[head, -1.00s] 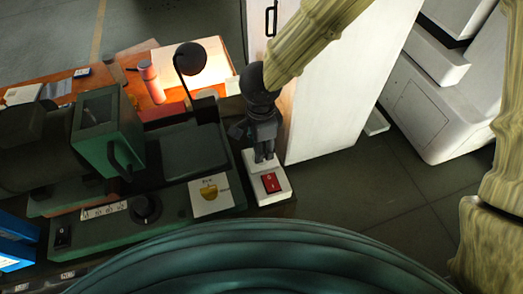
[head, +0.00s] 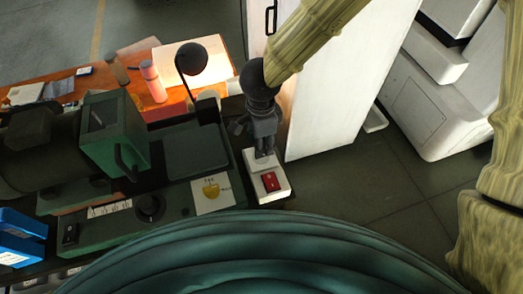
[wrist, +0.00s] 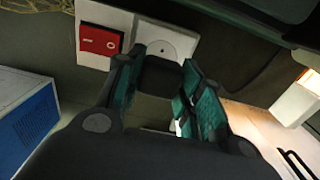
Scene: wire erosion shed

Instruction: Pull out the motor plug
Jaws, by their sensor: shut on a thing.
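My gripper (head: 264,150) is above the white switch and socket box in the head view, fingers pointing down. In the wrist view my gripper (wrist: 158,80) is shut on a dark, blocky motor plug (wrist: 160,76), held between the two green-padded fingers. The round white socket (wrist: 164,42) shows just beyond the plug, with a dark hole visible in its face. The plug appears apart from the socket, close to it. The socket box (head: 281,190) carries a red rocker switch (head: 270,181), also seen in the wrist view (wrist: 100,40).
A black lamp (head: 191,58) rises behind. A white cabinet (head: 345,90) stands close on the right. Blue boxes (head: 22,240) are at far left.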

